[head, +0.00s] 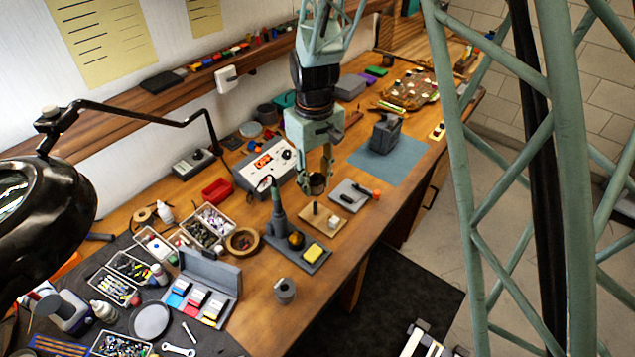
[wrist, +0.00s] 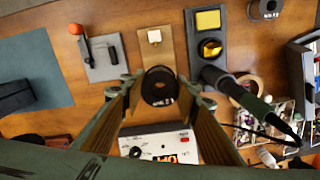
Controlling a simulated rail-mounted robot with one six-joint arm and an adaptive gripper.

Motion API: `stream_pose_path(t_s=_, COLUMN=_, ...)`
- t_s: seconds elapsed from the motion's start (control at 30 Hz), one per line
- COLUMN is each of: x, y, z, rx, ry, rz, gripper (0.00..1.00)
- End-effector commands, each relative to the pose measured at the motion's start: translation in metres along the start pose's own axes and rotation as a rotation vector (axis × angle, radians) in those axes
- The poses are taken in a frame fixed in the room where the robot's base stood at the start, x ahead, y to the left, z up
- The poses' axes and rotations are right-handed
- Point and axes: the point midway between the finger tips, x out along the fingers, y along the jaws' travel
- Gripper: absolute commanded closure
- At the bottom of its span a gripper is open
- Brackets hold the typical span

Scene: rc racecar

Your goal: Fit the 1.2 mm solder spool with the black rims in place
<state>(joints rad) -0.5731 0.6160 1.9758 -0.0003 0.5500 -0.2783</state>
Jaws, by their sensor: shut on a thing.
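The solder spool with black rims (head: 317,183) is between the fingers of my gripper (head: 328,182), held above the bench. In the wrist view the spool (wrist: 160,87) shows face-on between the fingertips, with small pale lettering on its rim. A wooden base with a small white block (head: 333,221) lies on the bench just below and in front of it; it also shows in the wrist view (wrist: 153,61). Another spool, grey (head: 285,290), stands near the front edge of the bench. I cannot read either spool's label.
A soldering iron stand (head: 281,231) with a yellow sponge is left of the wooden base. A grey plate (head: 349,194) with an orange-knobbed tool lies to its right. A soldering station (head: 265,165) is behind. A blue mat (head: 398,165) has bare areas.

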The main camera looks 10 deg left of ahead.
Motion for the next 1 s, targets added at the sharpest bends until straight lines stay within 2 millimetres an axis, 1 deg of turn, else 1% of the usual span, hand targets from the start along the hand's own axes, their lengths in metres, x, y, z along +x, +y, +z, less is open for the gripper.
stream_pose_path(t_s=0.27, x=0.0, y=0.0, z=0.0, rx=0.0, ry=0.0, rz=0.0, gripper=0.85)
stream_pose_path(t_s=0.47, x=0.005, y=0.0, z=0.0, rx=0.0, ry=0.0, rz=0.0, gripper=0.85)
stream_pose_path(t_s=1.0, x=0.035, y=0.0, z=0.0, rx=0.0, ry=0.0, rz=0.0, gripper=0.85)
